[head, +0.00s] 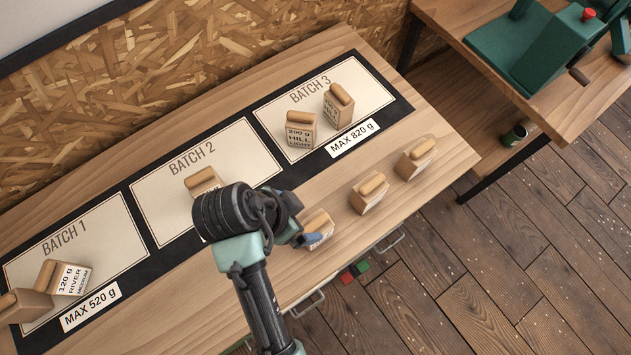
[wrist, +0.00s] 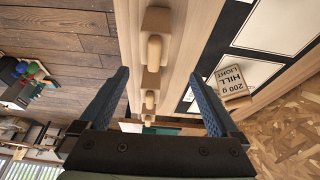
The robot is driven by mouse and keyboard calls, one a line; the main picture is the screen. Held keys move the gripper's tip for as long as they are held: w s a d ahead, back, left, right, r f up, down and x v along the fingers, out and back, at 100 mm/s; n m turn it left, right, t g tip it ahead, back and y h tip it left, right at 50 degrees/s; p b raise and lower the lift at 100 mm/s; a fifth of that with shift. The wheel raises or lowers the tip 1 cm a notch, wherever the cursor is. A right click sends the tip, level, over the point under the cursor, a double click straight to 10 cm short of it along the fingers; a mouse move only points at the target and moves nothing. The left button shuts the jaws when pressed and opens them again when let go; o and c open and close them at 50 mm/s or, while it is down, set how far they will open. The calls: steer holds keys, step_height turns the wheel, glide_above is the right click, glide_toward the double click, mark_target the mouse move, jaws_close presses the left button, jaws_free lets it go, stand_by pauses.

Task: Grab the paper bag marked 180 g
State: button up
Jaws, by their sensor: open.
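No label reading 180 g is legible in either view. Three paper bags with rolled tops stand in a row along the table's front: one beside my gripper (head: 318,226), a middle one (head: 370,196) and a right one (head: 416,158). Their labels are hidden or unreadable. In the wrist view, bags in a row (wrist: 156,22) show beyond and between my open, empty fingers (wrist: 158,74). In the head view my gripper (head: 306,238) is at the nearest row bag and partly covers it; I cannot tell whether they touch.
Batch 3 (head: 372,78) holds a HILL LIGHT bag (head: 299,137) and another bag (head: 338,108). Batch 2 (head: 241,148) holds one bag (head: 201,181), partly hidden by my arm. Batch 1 (head: 110,225) holds a 120 g RIVER bag (head: 66,279) and a bag (head: 22,305) at its left edge.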

mark_target(313, 224)
steer(key=x, duration=0.4)
steer(key=s+x, duration=0.1)
steer(key=x, duration=0.1)
steer(key=shift+d+f+p, duration=0.1)
steer(key=shift+p, duration=0.3)
steer(key=shift+p+x, duration=0.75)
steer(key=shift+x, duration=2.2)
jaws_close()
